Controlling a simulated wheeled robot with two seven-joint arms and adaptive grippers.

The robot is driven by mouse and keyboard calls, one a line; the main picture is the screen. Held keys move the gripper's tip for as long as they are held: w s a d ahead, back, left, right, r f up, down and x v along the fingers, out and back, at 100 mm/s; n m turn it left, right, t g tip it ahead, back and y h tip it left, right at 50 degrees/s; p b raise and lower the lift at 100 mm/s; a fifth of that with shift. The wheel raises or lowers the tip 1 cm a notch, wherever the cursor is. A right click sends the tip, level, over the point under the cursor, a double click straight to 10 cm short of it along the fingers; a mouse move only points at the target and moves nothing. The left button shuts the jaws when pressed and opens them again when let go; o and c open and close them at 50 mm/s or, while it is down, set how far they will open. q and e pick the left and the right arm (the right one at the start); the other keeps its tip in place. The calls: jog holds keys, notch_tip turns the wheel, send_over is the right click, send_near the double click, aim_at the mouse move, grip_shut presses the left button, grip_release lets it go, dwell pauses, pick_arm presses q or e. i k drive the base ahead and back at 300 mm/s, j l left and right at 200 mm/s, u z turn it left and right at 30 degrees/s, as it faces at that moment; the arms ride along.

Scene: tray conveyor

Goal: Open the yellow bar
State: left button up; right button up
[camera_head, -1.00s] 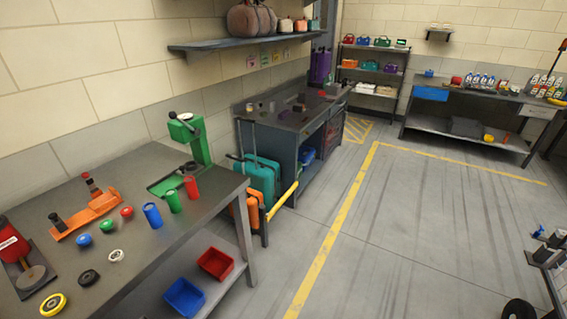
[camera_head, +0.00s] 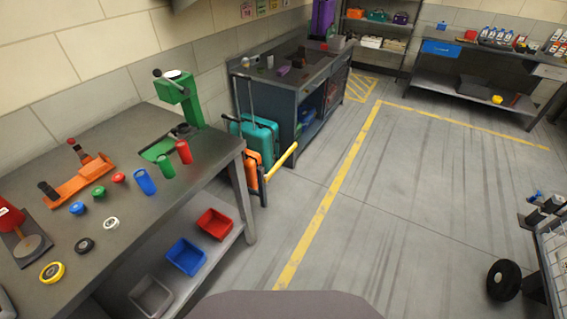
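The yellow bar (camera_head: 282,160) is a short bar between the two workbenches. It slants up to the right from a dark post beside the suitcases, near the corner of the near bench, and its far end is close to the dark cabinet bench. An orange suitcase (camera_head: 253,170) and a teal suitcase (camera_head: 262,137) stand behind it, against the wall side. Neither of my grippers is in view. A dark rounded part at the bottom edge seems to be my own body.
The near workbench (camera_head: 215,150) holds a green press, an orange fixture and coloured cylinders. Red and blue bins sit on its lower shelf. The cabinet bench (camera_head: 318,72) stands beyond the suitcases. Open floor (camera_head: 400,200) lies right of the yellow line. A wheeled cart (camera_head: 545,240) is at the right edge.

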aim_at(267, 178)
jog(key=i+l+u, duration=0.15)
jog(key=i+l, duration=0.3)
jog(key=i+l+u, duration=0.15)
jog(key=i+l, duration=0.3)
jog(key=i+l+u, duration=0.1)
jog(key=i+l, duration=0.3)
jog(key=l, duration=0.2)
jog(key=i+l+u, duration=0.15)
jog(key=i+l, duration=0.2)
jog(key=l, duration=0.2)
